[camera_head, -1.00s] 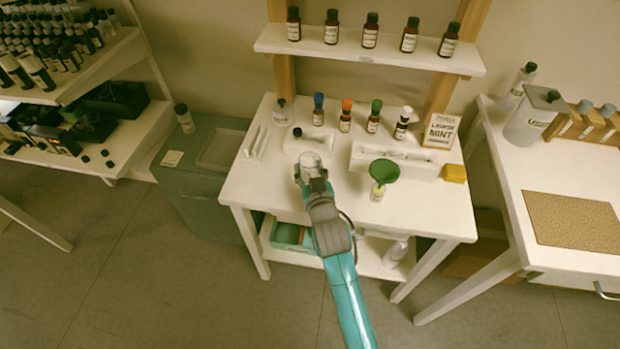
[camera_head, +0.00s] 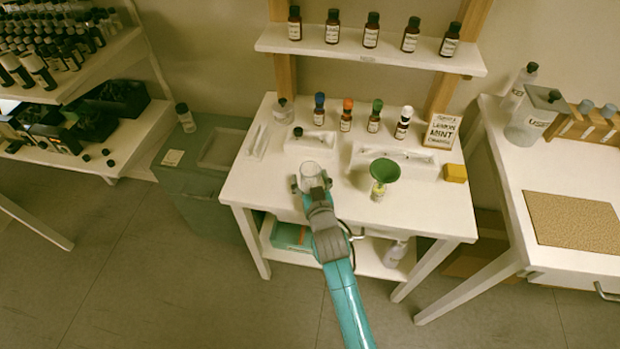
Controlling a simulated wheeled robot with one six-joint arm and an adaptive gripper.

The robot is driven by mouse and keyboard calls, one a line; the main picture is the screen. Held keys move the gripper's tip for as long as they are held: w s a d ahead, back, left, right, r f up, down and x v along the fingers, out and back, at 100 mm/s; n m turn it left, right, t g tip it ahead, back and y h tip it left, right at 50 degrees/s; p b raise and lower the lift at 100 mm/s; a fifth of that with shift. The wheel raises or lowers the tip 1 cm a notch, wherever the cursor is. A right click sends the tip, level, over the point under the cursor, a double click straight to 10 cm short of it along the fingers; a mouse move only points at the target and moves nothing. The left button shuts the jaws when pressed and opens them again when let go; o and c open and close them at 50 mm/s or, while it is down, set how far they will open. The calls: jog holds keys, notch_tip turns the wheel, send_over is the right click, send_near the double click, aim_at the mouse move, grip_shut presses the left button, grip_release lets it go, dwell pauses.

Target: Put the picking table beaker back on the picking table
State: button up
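The clear glass beaker (camera_head: 311,170) is on the front middle of the white picking table (camera_head: 262,192), and looks upright. My gripper (camera_head: 311,184) is at its near side, with its fingers spread apart to the left and right of the beaker's lower part. The fingers look open, and I cannot tell whether either one touches the glass. The beaker's near lower side is hidden by my gripper.
A green funnel (camera_head: 384,170) on a small bottle stands to the right. Behind are a white holder (camera_head: 310,142), several capped bottles and a recipe sign (camera_head: 441,131). A yellow block (camera_head: 454,173) lies at the right edge. The table's front left is clear.

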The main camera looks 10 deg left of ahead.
jog(key=shift+s+d+r, duration=0.1)
jog(key=shift+s+r, duration=0.05)
jog(key=shift+s, duration=0.05)
jog(key=v, duration=1.1)
jog(key=shift+s, duration=0.25)
jog(key=shift+d+r, duration=0.1)
jog(key=shift+d, duration=0.05)
jog(key=s+d+f+m+h, duration=0.1)
jog(key=s+d+f, duration=0.2)
jog(key=s+d, duration=0.5)
jog(key=s+d+f+m+h, duration=0.1)
jog(key=s+d+f, duration=0.1)
jog(key=s+d, duration=0.6)
jog(key=s+d+r+h, duration=0.1)
jog(key=s+d+r, duration=0.1)
jog(key=s, duration=0.5)
jog(key=s+d+r+m+h, duration=0.1)
jog(key=s+d+r, duration=0.1)
jog(key=s, duration=0.6)
jog(key=s+d+r+m+h, duration=0.1)
jog(key=s+r, duration=0.3)
jog(key=s, duration=0.4)
jog(key=shift+d, duration=0.7)
